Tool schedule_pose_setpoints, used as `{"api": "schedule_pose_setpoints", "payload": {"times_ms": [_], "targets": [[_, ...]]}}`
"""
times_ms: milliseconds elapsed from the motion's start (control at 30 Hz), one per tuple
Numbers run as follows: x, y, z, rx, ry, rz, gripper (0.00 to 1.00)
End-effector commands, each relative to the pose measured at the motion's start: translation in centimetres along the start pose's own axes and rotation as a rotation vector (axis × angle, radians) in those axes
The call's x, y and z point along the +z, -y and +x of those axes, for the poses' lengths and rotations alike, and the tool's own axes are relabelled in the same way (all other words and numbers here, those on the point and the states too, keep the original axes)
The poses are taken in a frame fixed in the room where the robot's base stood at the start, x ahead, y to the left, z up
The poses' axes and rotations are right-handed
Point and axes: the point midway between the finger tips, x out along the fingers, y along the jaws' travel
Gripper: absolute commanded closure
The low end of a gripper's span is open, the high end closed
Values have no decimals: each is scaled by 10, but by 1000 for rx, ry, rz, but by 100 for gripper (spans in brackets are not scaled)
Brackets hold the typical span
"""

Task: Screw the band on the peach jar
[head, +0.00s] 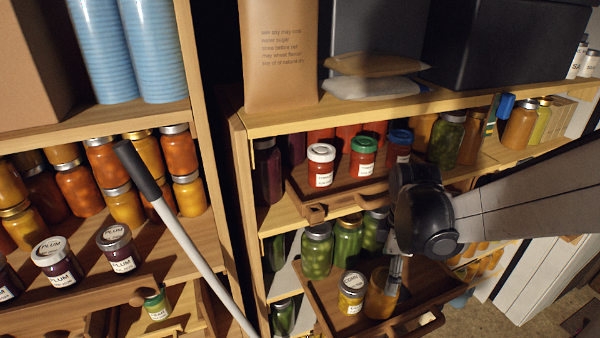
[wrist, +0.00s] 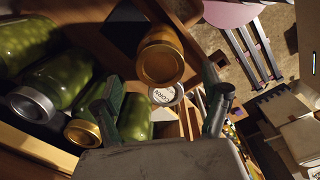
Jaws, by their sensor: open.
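An orange jar (head: 379,302), which looks like the peach jar, stands upright on the pulled-out wooden tray. My gripper (head: 394,280) is just above it and hides part of its top. In the wrist view, a jar with orange contents (wrist: 160,62) and a gold-coloured rim shows beyond my open, empty gripper (wrist: 160,108), whose fingers are spread left and right. I cannot tell whether that rim is a separate band. A pale lettered disc (wrist: 166,95) lies below that jar in the picture, between the fingers; its lettering is too small to read surely.
A jar with a metal lid and white label (head: 352,292) stands close left of the orange jar. Jars of green contents (head: 317,250) stand behind. Above is a shelf tray with red jars (head: 321,164).

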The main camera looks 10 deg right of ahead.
Motion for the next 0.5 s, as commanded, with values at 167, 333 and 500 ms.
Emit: {"api": "schedule_pose_setpoints", "payload": {"times_ms": [167,333,500], "targets": [[0,0,20,0,0,0,22],[0,0,30,0,0,0,22],[0,0,32,0,0,0,22]]}}
